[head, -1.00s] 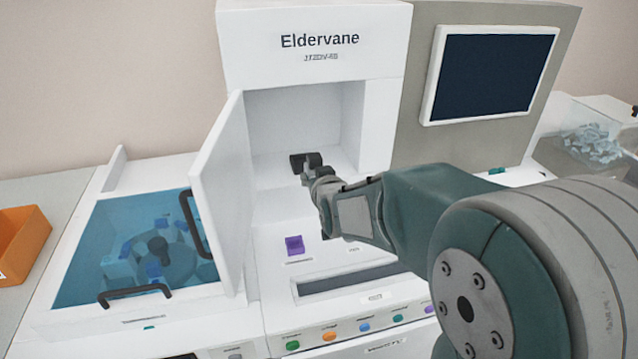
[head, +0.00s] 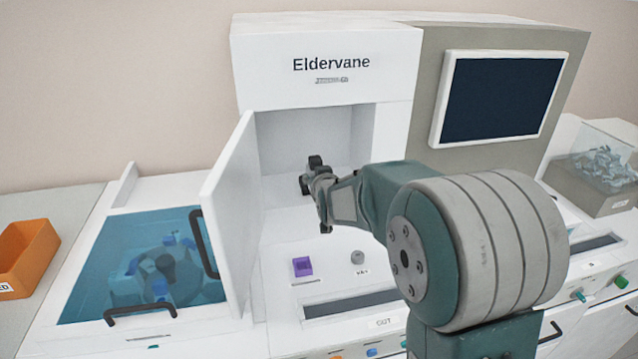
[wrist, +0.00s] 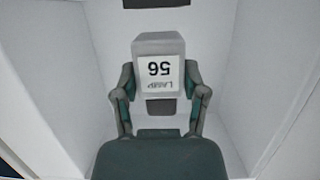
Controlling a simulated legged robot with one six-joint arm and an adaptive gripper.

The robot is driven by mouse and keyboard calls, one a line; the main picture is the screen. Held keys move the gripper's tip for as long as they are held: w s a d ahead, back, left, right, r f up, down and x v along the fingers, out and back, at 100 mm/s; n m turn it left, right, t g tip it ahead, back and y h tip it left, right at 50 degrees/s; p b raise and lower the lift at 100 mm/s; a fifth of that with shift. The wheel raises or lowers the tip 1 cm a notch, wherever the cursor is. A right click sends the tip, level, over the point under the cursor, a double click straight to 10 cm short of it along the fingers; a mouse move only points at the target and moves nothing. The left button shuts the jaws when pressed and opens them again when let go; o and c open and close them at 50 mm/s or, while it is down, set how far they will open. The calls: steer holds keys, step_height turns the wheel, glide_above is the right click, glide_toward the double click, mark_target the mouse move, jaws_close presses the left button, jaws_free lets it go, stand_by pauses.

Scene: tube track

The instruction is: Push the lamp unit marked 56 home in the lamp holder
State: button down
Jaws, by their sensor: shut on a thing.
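The lamp unit marked 56 (wrist: 158,73) is a pale grey block with a white label, its text upside down in the wrist view. My gripper (wrist: 158,82) is shut on it, with one finger on each side. In the head view my gripper (head: 312,174) reaches into the open white compartment of the Eldervane machine, and the lamp unit cannot be made out there. A dark piece (wrist: 156,3) at the top edge of the wrist view lies beyond the lamp unit, with a pale gap between. I cannot tell whether it is the lamp holder.
The open white door (head: 228,190) stands close left of my gripper. Compartment walls (wrist: 55,75) flank it on both sides. A purple block (head: 302,266) and a grey knob (head: 357,257) are on the deck below. A blue-lidded bay (head: 150,270) lies left.

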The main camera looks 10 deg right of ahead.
steer(key=shift+w, duration=2.6)
steer(key=shift+w+f, duration=0.1)
steer(key=shift+f, duration=0.6)
steer(key=shift+r, duration=0.15)
steer(key=shift+f, duration=1.15)
steer(key=shift+c, duration=0.3)
jaws_free()
steer(key=shift+s, duration=0.2)
